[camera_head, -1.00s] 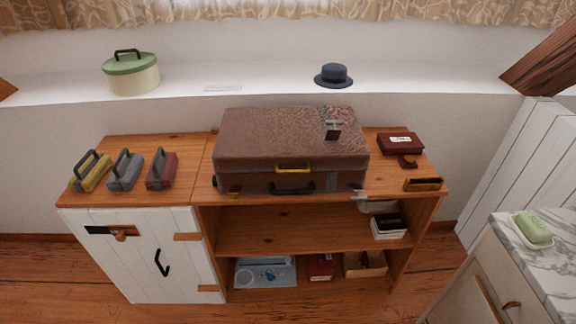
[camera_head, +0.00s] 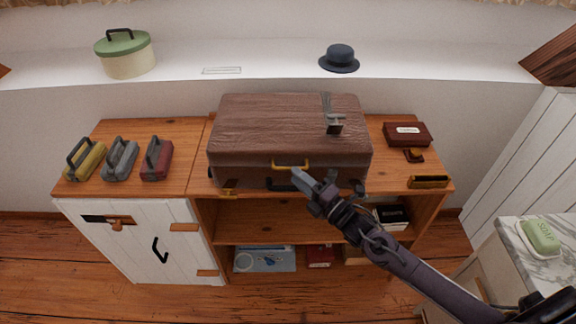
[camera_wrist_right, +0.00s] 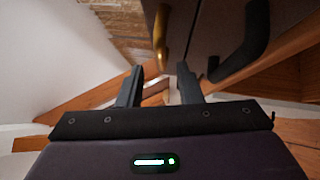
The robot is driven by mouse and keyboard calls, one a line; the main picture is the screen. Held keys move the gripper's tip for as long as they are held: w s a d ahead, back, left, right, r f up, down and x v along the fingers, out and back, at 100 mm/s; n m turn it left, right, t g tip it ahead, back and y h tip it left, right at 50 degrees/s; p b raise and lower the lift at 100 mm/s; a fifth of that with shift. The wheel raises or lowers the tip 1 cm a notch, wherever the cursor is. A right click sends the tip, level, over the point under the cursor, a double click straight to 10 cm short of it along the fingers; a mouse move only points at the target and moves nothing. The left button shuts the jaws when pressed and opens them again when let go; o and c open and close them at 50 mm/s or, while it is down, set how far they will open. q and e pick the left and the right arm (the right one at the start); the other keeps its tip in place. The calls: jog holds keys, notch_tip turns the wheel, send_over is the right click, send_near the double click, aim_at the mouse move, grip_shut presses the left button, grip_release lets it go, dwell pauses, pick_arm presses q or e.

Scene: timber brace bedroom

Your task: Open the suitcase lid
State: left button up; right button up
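The brown suitcase (camera_head: 285,132) lies flat on the wooden shelf unit, with its lid down. A yellow handle (camera_head: 290,165) is on the front of the lid, and a black handle (camera_head: 279,185) is below it, partly hidden. My right gripper (camera_head: 301,178) is in front of the suitcase, just below and right of the yellow handle. In the right wrist view its two fingers (camera_wrist_right: 161,88) are apart with nothing between them. The yellow handle (camera_wrist_right: 160,38) is just beyond the fingertips there, and the black handle (camera_wrist_right: 248,40) is to the right. My left gripper is not in view.
Yellow, grey and red handled blocks (camera_head: 120,160) stand left of the suitcase. A dark red box (camera_head: 407,133) and a brass-coloured item (camera_head: 428,182) lie to its right. The ledge (camera_head: 270,60) behind holds a green-lidded pot (camera_head: 125,55) and a blue hat (camera_head: 340,58).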

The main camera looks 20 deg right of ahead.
aim_at(288, 169)
jog(key=shift+x, duration=2.4)
jog(key=shift+d+f, duration=0.1)
jog(key=shift+f, duration=0.05)
grip_shut()
